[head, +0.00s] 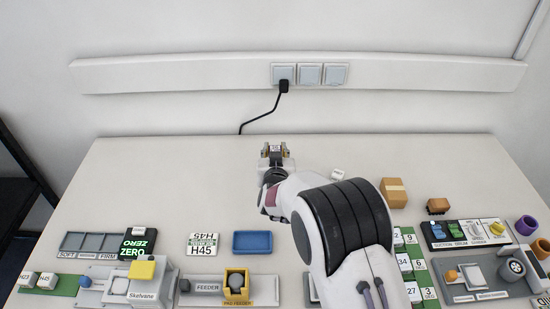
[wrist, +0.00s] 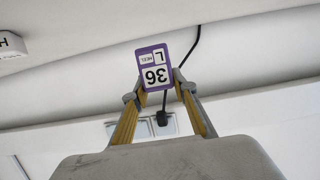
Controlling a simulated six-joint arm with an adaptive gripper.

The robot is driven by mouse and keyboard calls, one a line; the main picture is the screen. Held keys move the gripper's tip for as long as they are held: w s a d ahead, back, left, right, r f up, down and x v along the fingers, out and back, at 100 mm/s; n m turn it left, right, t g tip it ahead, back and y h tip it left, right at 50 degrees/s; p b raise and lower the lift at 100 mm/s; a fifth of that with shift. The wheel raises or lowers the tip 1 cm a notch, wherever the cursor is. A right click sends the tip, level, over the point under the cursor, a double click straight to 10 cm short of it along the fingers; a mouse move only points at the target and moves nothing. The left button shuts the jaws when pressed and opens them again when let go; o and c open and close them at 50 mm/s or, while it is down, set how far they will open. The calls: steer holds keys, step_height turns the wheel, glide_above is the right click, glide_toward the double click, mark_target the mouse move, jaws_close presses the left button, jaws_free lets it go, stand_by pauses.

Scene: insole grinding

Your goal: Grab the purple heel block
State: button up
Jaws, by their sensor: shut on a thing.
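The purple heel block (wrist: 153,67) sits between the fingertips of my gripper (wrist: 158,92) in the wrist view. Its white labels read 36, L and HEEL, and they appear upside down there. My gripper is shut on the block, with one yellow-lined finger on each side. In the head view my gripper (head: 275,150) points toward the back wall over the rear middle of the table, and the block (head: 276,148) shows small at its tip. My arm hides part of the table's right middle.
The rear left table is clear.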

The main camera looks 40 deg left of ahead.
mark_target(275, 149)
steer(key=shift+r, duration=1.9)
